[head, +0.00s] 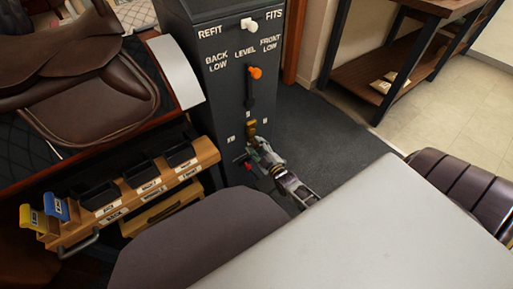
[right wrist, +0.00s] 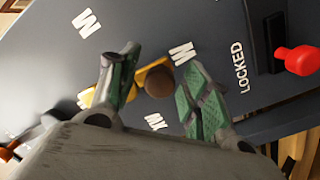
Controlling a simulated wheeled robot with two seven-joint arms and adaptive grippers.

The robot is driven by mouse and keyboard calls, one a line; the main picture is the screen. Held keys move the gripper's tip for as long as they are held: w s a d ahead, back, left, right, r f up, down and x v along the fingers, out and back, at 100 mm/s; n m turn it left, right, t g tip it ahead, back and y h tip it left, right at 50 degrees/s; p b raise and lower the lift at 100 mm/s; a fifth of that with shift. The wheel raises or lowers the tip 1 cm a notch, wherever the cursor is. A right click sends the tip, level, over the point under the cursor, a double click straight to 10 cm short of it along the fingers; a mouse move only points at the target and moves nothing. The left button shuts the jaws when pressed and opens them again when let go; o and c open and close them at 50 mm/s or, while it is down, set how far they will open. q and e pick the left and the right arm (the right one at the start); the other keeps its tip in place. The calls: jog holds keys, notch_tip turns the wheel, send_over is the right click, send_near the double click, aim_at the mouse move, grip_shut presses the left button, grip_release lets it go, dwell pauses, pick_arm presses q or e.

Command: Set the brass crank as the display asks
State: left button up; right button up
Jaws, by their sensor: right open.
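The brass crank (head: 252,126) is on the front of the dark grey cabinet (head: 208,65), low on its panel. In the right wrist view its brass arm (right wrist: 89,97) runs partly behind one finger, and its round brown knob (right wrist: 159,80) shows between the fingers. My right gripper (head: 255,147) is open at the crank; in the right wrist view its green-padded fingers (right wrist: 160,88) stand on either side of the knob. I cannot tell whether they touch it. White letters surround the crank, including W and what looks like XW. No display can be made out. My left gripper is out of view.
A white-knobbed lever (head: 249,25) and an orange-knobbed lever (head: 254,73) sit above the crank. A red knob (right wrist: 300,60) is by the word LOCKED. A saddle (head: 80,85) and a wooden rack with black bins (head: 140,190) stand left.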

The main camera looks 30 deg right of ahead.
grip_shut()
dwell(0.4)
jog(key=shift+a, duration=0.1)
